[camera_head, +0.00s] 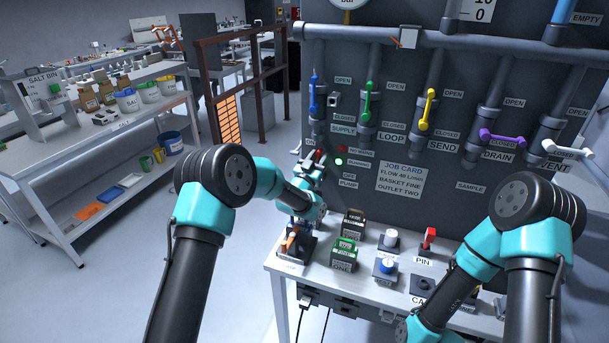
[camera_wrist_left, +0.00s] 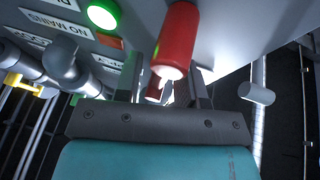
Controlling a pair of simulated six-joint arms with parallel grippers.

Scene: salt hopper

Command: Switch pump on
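My left gripper (camera_head: 316,166) is at the panel beside the pump labels, its fingers small and partly hidden in the head view. In the left wrist view the fingers (camera_wrist_left: 166,88) stand apart with a red handle (camera_wrist_left: 178,42) in line with the gap between them. Contact with the handle cannot be told. A red bit of it shows at the fingertips in the head view (camera_head: 320,153). A green lamp (camera_head: 339,161) glows beside it, also bright in the left wrist view (camera_wrist_left: 102,15). My right arm bends down at the right; its gripper is not visible.
A white bench (camera_head: 290,268) below the panel holds labelled blocks, a blue-topped knob (camera_head: 387,266) and a red pin (camera_head: 429,238). Coloured valve levers, including a green one (camera_head: 368,100), line the panel above. A shelf unit (camera_head: 100,165) stands left; the floor between is clear.

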